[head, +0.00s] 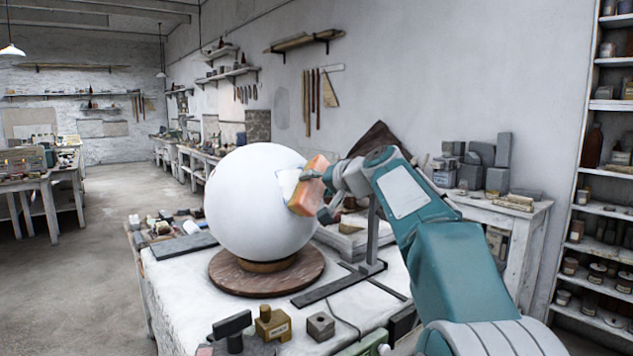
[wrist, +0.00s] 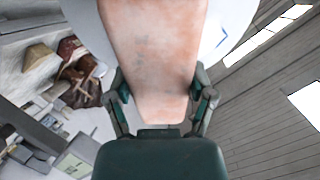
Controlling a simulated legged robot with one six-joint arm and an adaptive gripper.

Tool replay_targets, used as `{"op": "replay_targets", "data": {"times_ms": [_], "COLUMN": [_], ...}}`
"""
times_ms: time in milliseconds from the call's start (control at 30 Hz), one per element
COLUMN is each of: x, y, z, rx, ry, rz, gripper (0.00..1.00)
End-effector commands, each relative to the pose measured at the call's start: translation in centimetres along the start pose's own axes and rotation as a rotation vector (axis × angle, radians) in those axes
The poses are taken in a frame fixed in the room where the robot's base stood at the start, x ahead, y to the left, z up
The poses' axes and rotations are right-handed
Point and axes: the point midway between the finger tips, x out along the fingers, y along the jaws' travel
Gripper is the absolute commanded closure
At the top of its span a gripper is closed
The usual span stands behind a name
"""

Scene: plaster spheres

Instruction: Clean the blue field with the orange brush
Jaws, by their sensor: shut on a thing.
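A large white plaster sphere (head: 245,205) stands on a round wooden base (head: 250,283) on the worktable. A pale, faintly bluish patch (head: 286,181) shows on its right side, partly hidden by the orange brush (head: 303,190). My gripper (head: 317,188) is shut on the brush and holds it at the sphere's right side. The brush looks to be against or very near the surface; I cannot tell if it touches. In the wrist view the brush (wrist: 150,50) runs forward between both fingers (wrist: 161,90) and covers most of the sphere. A small blue mark (wrist: 222,42) shows right of it.
A dark metal stand (head: 372,240) rises just right of the sphere, under my arm. A side bench with grey blocks (head: 485,165) and a shelf rack (head: 605,190) stand on the right. The floor at left is clear.

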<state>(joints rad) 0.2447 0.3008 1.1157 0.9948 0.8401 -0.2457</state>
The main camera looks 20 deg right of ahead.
Motion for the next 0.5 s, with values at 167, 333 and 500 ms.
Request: {"op": "replay_targets", "data": {"times_ms": [167, 333, 500], "x": [-0.1, -0.2, -0.3], "y": [-0.1, -0.1, 0.0], "z": [0.4, 1.5, 2.4], "rx": [-0.001, 0.000, 0.000], "ry": [0.000, 0.001, 0.000], "rz": [0.000, -0.001, 0.000], "gripper": [0.83, 0.83, 0.83]}}
